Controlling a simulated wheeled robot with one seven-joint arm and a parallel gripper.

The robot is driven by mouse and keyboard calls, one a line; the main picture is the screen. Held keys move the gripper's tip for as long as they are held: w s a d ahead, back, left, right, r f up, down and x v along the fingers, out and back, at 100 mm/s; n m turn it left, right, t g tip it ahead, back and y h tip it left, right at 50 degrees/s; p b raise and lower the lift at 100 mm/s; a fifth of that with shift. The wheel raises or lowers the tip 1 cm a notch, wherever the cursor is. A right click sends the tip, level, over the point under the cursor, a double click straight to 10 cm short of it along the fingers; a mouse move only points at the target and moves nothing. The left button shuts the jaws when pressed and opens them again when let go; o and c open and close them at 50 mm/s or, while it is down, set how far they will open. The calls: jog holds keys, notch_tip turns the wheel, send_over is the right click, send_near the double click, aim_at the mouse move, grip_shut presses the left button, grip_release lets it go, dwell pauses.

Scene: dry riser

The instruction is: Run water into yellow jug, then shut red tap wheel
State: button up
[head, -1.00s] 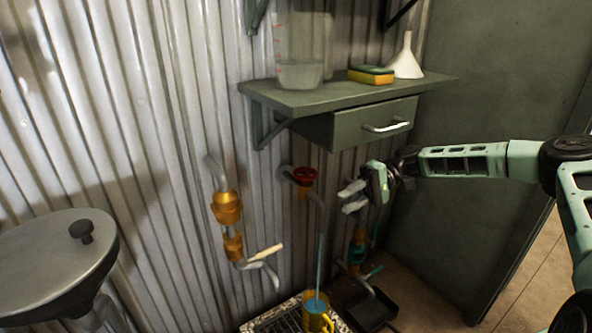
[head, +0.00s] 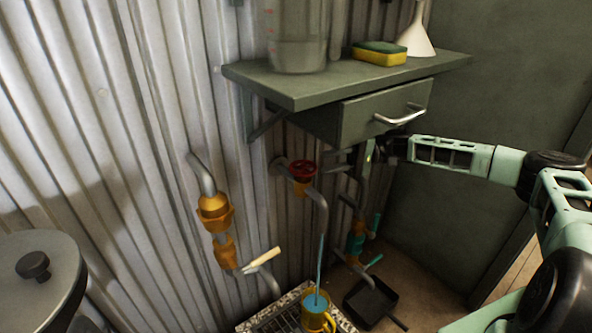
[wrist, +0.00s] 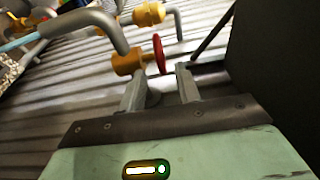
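The red tap wheel (head: 302,170) sits on a brass valve on a grey pipe against the corrugated wall. It also shows in the wrist view (wrist: 159,54), just beyond my fingertips. The yellow jug (head: 316,317) stands upright on a grate below the spout. A blue stream of water (head: 320,262) falls from the spout into it, and blue water shows inside the jug. My gripper (head: 336,161) is just right of the wheel, pointing at it. In the wrist view my gripper (wrist: 160,74) is open, its fingers apart and empty, not around the wheel.
A shelf (head: 300,92) with a drawer and handle (head: 400,116) hangs close above my gripper. A second pipe with a wooden-handled lever (head: 264,257) is left, a teal-handled pipe (head: 356,242) right. A black pan (head: 370,303) lies on the floor.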

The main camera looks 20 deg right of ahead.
aim_at(296, 168)
jog(key=a, duration=0.9)
jog(key=shift+s+a, duration=0.4)
grip_shut()
